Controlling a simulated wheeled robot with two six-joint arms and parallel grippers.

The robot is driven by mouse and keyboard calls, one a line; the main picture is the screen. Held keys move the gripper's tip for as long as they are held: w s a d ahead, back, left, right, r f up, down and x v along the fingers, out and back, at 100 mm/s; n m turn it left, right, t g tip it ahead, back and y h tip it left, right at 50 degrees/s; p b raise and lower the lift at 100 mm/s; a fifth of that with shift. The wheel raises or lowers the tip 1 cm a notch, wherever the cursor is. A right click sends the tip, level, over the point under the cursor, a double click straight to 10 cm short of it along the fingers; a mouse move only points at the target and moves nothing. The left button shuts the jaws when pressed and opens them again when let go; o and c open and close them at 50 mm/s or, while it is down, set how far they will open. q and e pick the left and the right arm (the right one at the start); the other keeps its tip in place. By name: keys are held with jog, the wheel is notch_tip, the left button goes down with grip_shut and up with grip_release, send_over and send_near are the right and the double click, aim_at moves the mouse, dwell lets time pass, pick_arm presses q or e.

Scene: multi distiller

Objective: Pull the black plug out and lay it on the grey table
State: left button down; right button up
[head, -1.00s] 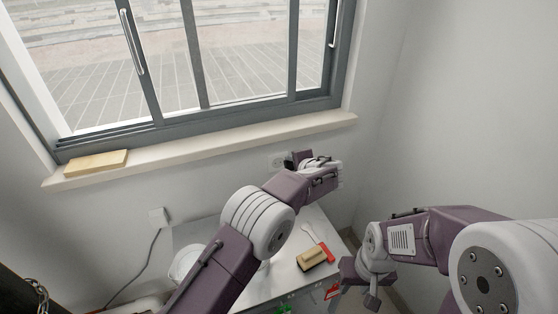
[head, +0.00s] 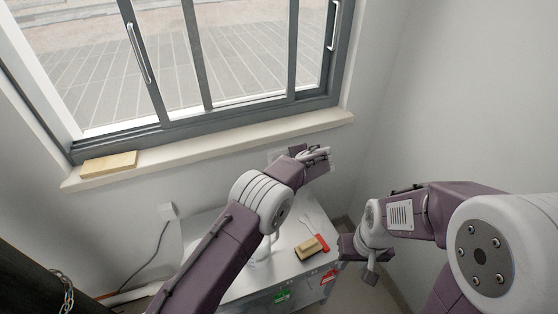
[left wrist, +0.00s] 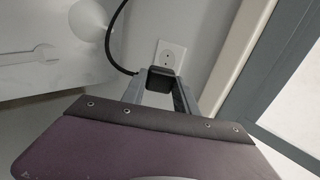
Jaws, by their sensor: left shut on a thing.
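The black plug (left wrist: 160,82) is held between the two fingers of my left gripper (left wrist: 160,90) in the left wrist view. A black cable (left wrist: 110,42) runs from it up and to the left. The white wall socket (left wrist: 168,55) behind it shows bare holes, so the plug is out of it. In the head view my left gripper (head: 318,156) is near the wall below the window sill; the plug is not clear there. The grey table (head: 288,262) lies below. My right gripper (head: 358,260) is open and empty at the table's right.
On the table lie a yellow-brown block (head: 307,249), a red-handled tool (head: 322,243) and a wrench (left wrist: 45,53). A white plug (head: 167,211) with a dark cable is on the wall at left. A wooden board (head: 108,164) lies on the sill.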

pick_arm(q)
jog(key=shift+w+a+r+g+h+p, duration=0.2)
jog(key=shift+r+g+p, duration=0.45)
jog(key=shift+p, duration=3.25)
jog(key=shift+w+f+g, duration=0.1)
jog(key=shift+f+g, duration=0.15)
jog(key=shift+f, duration=0.1)
jog(key=shift+g+h, duration=0.3)
jog(key=shift+h, duration=0.1)
